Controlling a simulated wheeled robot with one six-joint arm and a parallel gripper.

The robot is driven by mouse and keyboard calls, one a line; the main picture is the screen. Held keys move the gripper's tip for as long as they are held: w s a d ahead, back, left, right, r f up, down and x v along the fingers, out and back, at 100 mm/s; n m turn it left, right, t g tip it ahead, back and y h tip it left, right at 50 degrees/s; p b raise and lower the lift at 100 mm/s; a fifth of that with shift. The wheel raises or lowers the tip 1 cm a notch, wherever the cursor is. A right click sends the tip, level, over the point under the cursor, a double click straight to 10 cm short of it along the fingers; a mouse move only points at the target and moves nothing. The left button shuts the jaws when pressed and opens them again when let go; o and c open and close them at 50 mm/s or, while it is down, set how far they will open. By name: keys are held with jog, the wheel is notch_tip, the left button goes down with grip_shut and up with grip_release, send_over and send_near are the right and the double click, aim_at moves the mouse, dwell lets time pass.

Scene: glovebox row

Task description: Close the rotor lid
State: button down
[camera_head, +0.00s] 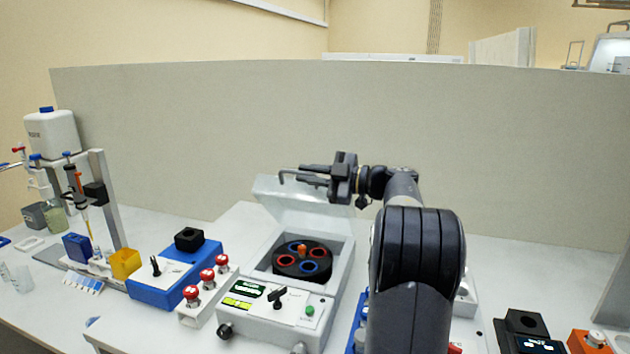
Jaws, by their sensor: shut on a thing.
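The centrifuge (270,318) is a pale box on the bench, centre of the view. Its rotor lid (305,210) is a pale translucent panel, standing raised and tilted at the back of the opening. The dark rotor (302,262), with red and blue rings and an orange centre knob, lies uncovered in the bowl. My gripper (306,175) is at the lid's upper edge, reaching in from the right, shut on the lid. The exact contact is small and partly hidden by the fingers.
A pipette stand (105,200) is farther left. A grey partition (200,135) rises behind the bench. My arm covers much of the right side. A black device (525,330) stands at lower right.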

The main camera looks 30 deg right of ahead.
jog(key=shift+s+a+f+n+b, duration=1.45)
jog(key=shift+f+b, duration=1.25)
jog(key=shift+b, duration=0.65)
jog(key=shift+s+a+f+n+b, duration=1.25)
jog(key=shift+a+f+b, duration=0.35)
jog(key=shift+f+b, duration=1.45)
jog(key=shift+s+a+f+n+b, duration=1.45)
jog(key=shift+f+b, duration=0.95)
jog(key=shift+b, duration=1.2)
jog(key=shift+w+a, duration=0.1)
jog(key=shift+w, duration=0.05)
jog(key=c, duration=1.6)
grip_release()
jog(key=shift+c, duration=0.2)
jog(key=shift+o, duration=0.8)
jog(key=shift+r, duration=0.1)
jog(key=p+v, duration=0.1)
jog(key=v, duration=1)
jog(key=shift+p, duration=0.3)
